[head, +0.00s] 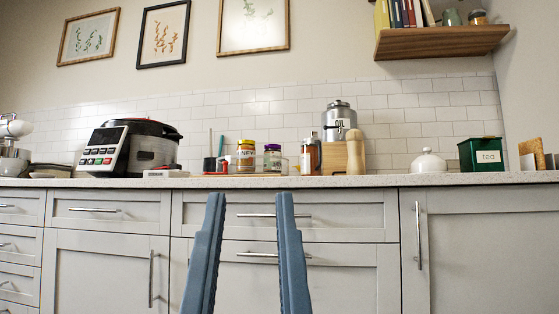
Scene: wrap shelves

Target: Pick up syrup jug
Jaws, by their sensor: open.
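My gripper (250,198) is in the lower middle of the head view, its two blue fingers pointing up and spread apart with nothing between them. They show in front of the drawers and below the counter edge. No thing is clearly marked as a syrup jug. A small bottle (309,158) with a dark top and a pale label stands on the counter, right of the gripper and beyond it; I cannot tell whether it is the jug. It is close to a wooden block (334,160) and a silver oil canister (338,119).
The counter (220,183) holds a cooker (145,143), a yellow-lidded jar (246,156), a purple-lidded jar (272,158), a wooden mill (355,152), a white domed dish (428,162) and a green tea tin (481,154). A wooden shelf (440,42) hangs at upper right.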

